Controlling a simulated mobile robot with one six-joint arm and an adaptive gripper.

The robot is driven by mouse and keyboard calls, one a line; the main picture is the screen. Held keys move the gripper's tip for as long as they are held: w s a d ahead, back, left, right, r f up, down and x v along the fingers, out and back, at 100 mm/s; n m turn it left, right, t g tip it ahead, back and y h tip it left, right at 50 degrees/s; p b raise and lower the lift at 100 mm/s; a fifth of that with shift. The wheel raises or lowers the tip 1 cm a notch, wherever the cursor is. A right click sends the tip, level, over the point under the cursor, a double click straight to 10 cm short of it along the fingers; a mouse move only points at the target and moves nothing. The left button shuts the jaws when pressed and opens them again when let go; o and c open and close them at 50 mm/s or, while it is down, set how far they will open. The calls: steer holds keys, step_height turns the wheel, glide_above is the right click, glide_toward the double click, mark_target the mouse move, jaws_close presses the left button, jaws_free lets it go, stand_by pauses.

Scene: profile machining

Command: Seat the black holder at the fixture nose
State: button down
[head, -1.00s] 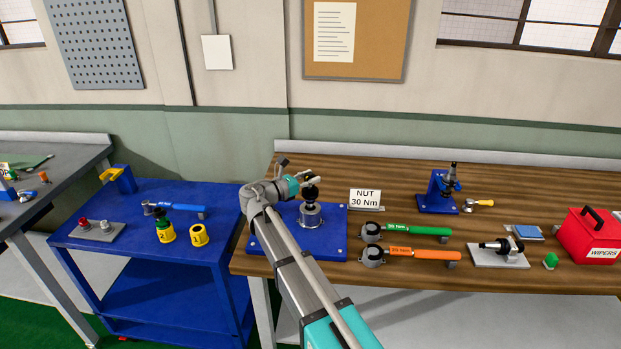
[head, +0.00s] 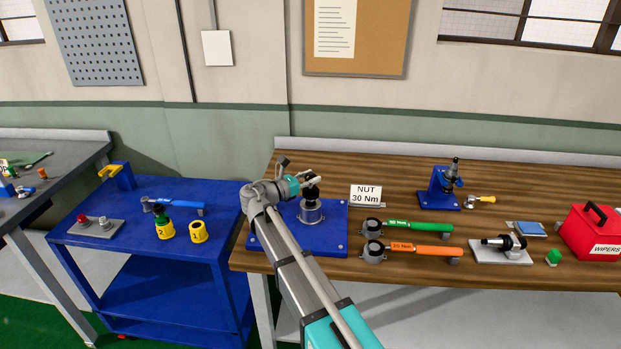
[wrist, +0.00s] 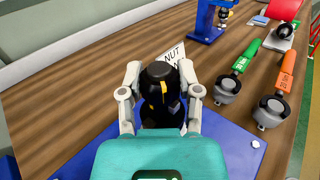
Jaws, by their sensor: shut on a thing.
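The black holder (head: 311,190) is upright in my gripper (head: 312,180), directly over the silver fixture nose (head: 311,212) on the blue base plate (head: 331,240). In the wrist view my gripper (wrist: 160,100) has a finger on each side of the black holder (wrist: 160,76) and is shut on it. The holder's lower end meets the top of the fixture in the head view. I cannot tell whether it is fully down, because the fingers and my wrist hide the joint in the wrist view.
A sign reading NUT 30 Nm (head: 366,194) stands just right of the fixture. Green (head: 420,225) and orange (head: 420,250) torque wrenches lie right of the plate. A blue stand (head: 440,190) is farther back. A blue cart (head: 130,245) stands left of the bench.

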mark_target(310, 190)
steer(key=shift+f+b, duration=1.5)
stand_by(0.4)
steer(key=shift+c, duration=1.1)
jaws_free()
steer(key=shift+s+a, duration=0.1)
steer(key=v, duration=1.1)
steer(key=shift+s+a, duration=0.25)
steer(key=shift+a, duration=0.05)
steer(key=shift+s, duration=0.1)
